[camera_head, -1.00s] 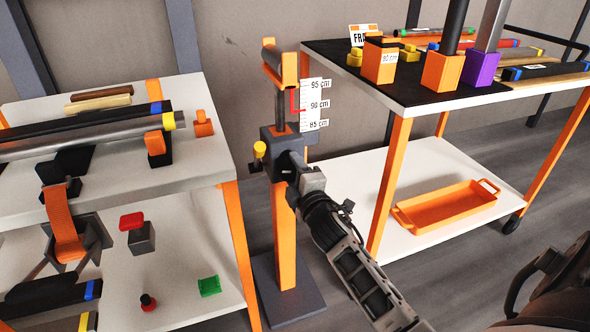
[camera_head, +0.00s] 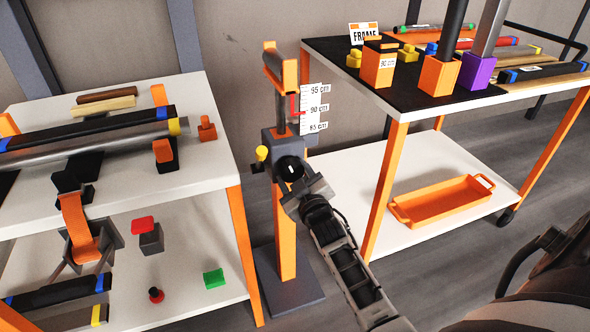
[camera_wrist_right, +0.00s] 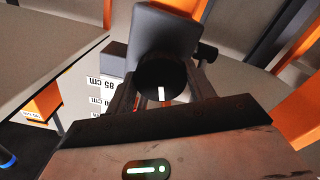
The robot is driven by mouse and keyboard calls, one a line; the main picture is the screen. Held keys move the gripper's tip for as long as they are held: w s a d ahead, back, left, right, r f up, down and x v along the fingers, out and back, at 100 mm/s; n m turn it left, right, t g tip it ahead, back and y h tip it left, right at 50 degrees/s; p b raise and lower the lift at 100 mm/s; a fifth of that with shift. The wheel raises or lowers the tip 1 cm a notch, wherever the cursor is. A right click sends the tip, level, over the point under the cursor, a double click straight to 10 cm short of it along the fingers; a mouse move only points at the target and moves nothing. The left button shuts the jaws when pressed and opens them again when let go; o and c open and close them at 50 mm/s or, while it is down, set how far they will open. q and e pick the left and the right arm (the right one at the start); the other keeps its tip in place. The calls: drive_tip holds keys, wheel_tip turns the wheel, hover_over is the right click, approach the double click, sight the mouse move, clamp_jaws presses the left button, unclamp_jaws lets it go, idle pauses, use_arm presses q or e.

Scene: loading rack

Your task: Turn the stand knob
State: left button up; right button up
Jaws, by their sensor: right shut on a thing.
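The support stand (camera_head: 285,235) is an orange post on a dark base, with an orange cradle (camera_head: 280,68) on top. Its black round stand knob (camera_head: 290,168) faces me from the dark block on the post. My right gripper (camera_head: 299,180) is shut on the knob. In the right wrist view the knob (camera_wrist_right: 161,80) sits between the two fingers of the gripper (camera_wrist_right: 160,98), and its white mark runs nearly upright. A white height scale (camera_head: 313,110) stands beside the post, with a red pointer (camera_head: 294,105) near 90 cm. My left gripper is not in view.
A white-topped cart (camera_head: 215,95) with bars and clamps stands at left. A yellow knob (camera_head: 262,153) sticks out on the stand's left. At right, another cart (camera_head: 345,75) carries a black mat, orange and purple blocks and rods, with an orange tray (camera_head: 445,203) below.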

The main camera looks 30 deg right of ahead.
drive_tip(key=shift+m+p, duration=0.5)
drive_tip(key=shift+m, duration=0.6)
drive_tip(key=shift+m+p, duration=0.3)
drive_tip(key=shift+m, duration=0.7)
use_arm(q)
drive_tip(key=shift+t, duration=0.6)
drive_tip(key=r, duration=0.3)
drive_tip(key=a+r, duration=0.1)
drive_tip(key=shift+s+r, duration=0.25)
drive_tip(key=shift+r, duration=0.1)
use_arm(e)
drive_tip(key=shift+f, duration=0.1)
drive_tip(key=o, duration=1)
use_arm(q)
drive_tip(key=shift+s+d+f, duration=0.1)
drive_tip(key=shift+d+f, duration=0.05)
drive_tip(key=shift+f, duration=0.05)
use_arm(e)
drive_tip(key=shift+s+a, duration=0.1)
drive_tip(key=shift+s, duration=0.05)
